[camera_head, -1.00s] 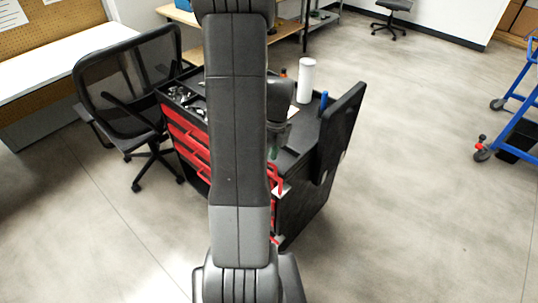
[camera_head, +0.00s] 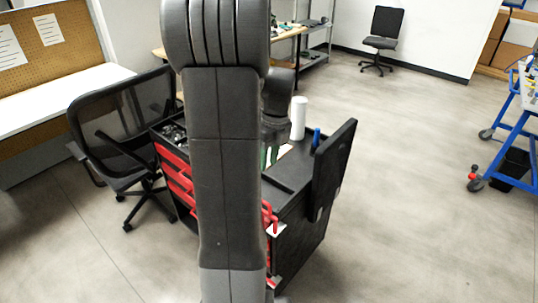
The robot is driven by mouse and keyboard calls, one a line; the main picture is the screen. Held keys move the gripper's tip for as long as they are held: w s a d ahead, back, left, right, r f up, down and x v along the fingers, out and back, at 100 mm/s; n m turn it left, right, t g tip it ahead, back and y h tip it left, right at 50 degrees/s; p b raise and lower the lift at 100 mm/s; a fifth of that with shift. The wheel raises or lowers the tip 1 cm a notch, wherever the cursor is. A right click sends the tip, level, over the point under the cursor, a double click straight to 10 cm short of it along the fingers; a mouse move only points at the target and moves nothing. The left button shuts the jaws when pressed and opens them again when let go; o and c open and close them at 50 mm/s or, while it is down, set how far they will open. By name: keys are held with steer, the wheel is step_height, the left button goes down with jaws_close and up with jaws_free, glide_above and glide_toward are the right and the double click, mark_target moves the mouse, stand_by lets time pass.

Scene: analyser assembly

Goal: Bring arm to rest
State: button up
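My arm (camera_head: 225,170) rises through the middle of the head view, a large dark grey upright link with a lighter grey section at its bottom. Behind its right edge, my dark wrist part (camera_head: 277,98) hangs down. Green finger-like tips, apparently my gripper (camera_head: 269,156), show below it, over the top of the black tool cart. The link hides part of them, and whether they are open or shut is unclear. I see nothing clearly held.
The black cart with red drawers (camera_head: 176,178) stands close behind my arm. A white cylinder (camera_head: 298,118), a blue item (camera_head: 316,138) and an upright black panel (camera_head: 333,168) are on its right. A mesh chair (camera_head: 120,135) stands left. A blue trolley (camera_head: 515,125) is far right. Floor between is clear.

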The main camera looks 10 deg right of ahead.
steer(key=shift+w+d+r, duration=0.1)
steer(key=shift+r, duration=0.6)
steer(key=shift+f, duration=0.1)
step_height(320, 180, down, 14)
steer(key=s+a, duration=0.1)
steer(key=a, duration=0.1)
steer(key=shift+s+r+p, duration=0.25)
steer(key=shift+s+p, duration=0.1)
steer(key=shift+p, duration=0.1)
steer(key=shift+a+r, duration=0.1)
steer(key=shift+r, duration=0.05)
